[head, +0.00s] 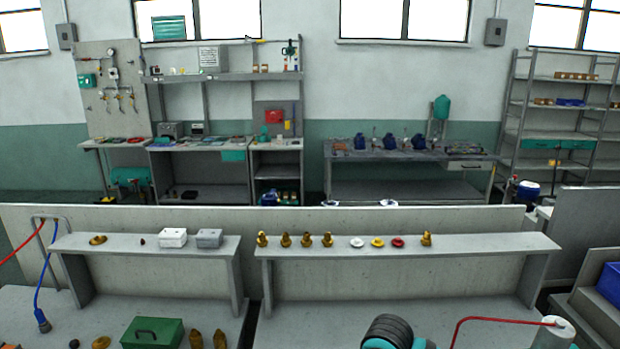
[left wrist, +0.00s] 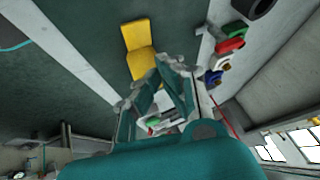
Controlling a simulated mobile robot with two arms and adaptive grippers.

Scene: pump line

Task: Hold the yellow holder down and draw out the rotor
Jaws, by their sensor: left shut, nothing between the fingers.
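A yellow L-shaped piece (left wrist: 138,50) shows in the left wrist view, beyond my fingertips; I cannot tell for sure whether it is the holder. My left gripper (left wrist: 161,70) is shut and empty, with its fingertips close to the lower edge of this piece in the picture; I cannot tell whether they touch. I cannot make out the rotor in either view. Neither gripper shows clearly in the head view, and my right gripper is not in view.
The head view shows a bench shelf (head: 400,248) with brass fittings and coloured rings. Below it are a green box (head: 152,333), a black ribbed part (head: 388,330) and a white cylinder (head: 553,334). A red part (left wrist: 230,45) shows in the left wrist view.

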